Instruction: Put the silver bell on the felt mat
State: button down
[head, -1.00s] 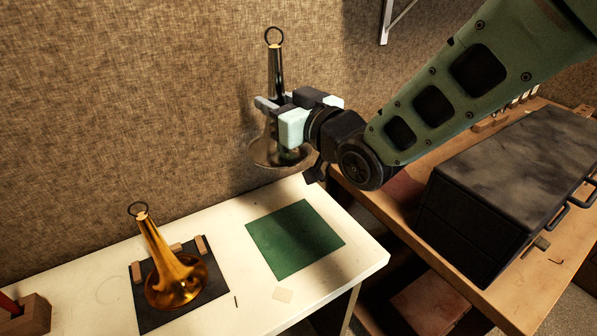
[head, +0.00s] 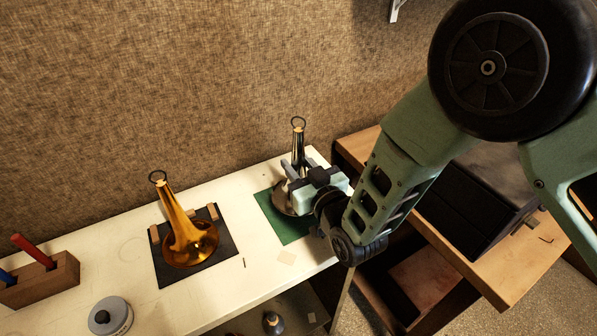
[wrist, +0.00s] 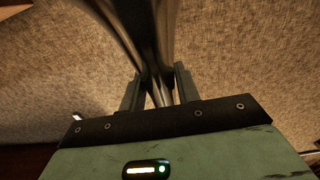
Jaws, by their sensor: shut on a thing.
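The silver bell (head: 298,149) is upright, its ring on top and its flare downward, over the green felt mat (head: 290,230). My gripper (head: 292,175) is shut on the silver bell's stem. In the wrist view the bell's shiny tube (wrist: 155,50) runs between the two fingers (wrist: 158,88). The flare is partly hidden behind my gripper, and I cannot tell whether its rim touches the mat. The mat lies flat at the right end of the white bench; its right part is covered by my gripper.
A brass bell (head: 190,240) stands on a dark mat (head: 222,250) with wooden blocks, to the left. A wooden holder (head: 45,283) with tools and a grey round tin (head: 110,317) are further left. A black chest (head: 470,195) sits on the wooden bench at right.

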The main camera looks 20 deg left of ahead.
jog(key=shift+f, duration=1.35)
jog(key=shift+f, duration=0.3)
jog(key=shift+f+b, duration=0.2)
jog(key=shift+b, duration=0.25)
